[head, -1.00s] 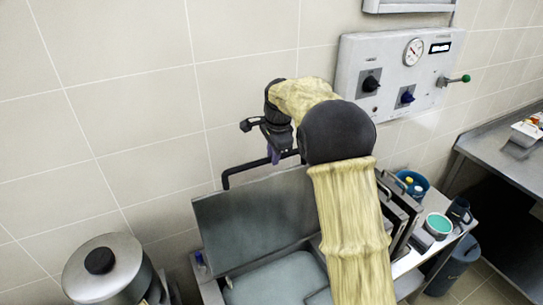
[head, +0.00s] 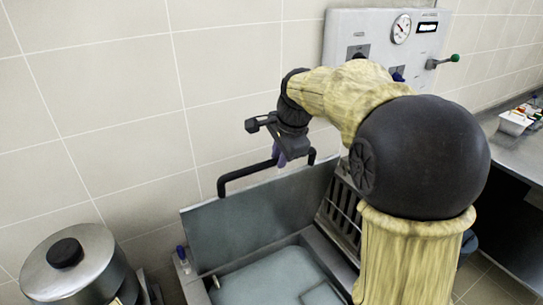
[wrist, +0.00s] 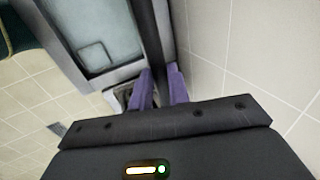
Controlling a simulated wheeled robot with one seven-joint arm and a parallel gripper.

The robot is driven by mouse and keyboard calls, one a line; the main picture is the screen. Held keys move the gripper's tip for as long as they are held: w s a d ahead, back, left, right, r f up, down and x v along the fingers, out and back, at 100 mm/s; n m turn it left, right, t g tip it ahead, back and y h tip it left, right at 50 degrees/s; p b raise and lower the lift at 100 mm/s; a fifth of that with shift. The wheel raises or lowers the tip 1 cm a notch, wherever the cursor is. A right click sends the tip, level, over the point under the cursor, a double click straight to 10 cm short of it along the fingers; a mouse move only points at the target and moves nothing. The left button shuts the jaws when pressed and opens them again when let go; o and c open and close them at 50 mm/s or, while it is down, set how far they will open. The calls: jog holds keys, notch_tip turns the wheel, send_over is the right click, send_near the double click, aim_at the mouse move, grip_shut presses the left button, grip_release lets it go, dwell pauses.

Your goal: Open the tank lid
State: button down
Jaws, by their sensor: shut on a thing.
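The tank lid (head: 255,218) is a grey metal panel standing steeply raised at the back of the tank. The open tank (head: 270,277) shows its pale blue-grey inside below it; it also shows in the wrist view (wrist: 100,38). A black bar handle (head: 245,172) runs along the lid's top edge. My gripper (head: 282,156) is at the right part of this handle. In the wrist view, the purple fingers of my gripper (wrist: 159,88) are shut around the dark handle bar (wrist: 153,42). My arm hides the tank's right side.
A round steel pot with a black-knobbed lid (head: 85,268) stands at the left front. A control panel (head: 345,38) with gauge and knobs is on the tiled wall behind. A steel counter (head: 515,150) is at the right.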

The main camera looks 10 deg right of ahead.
jog(key=shift+s+d+f, duration=0.2)
jog(key=shift+s+d, duration=0.05)
jog(key=shift+s, duration=0.35)
jog(key=shift+s+d+f, duration=0.2)
jog(key=shift+s+d, duration=0.05)
jog(key=shift+s, duration=0.35)
jog(key=c, duration=1.3)
grip_release()
jog(key=shift+r+b, duration=0.15)
jog(key=shift+b, duration=0.15)
jog(key=b+v, duration=0.1)
jog(key=v, duration=1.6)
jog(key=shift+r, duration=0.1)
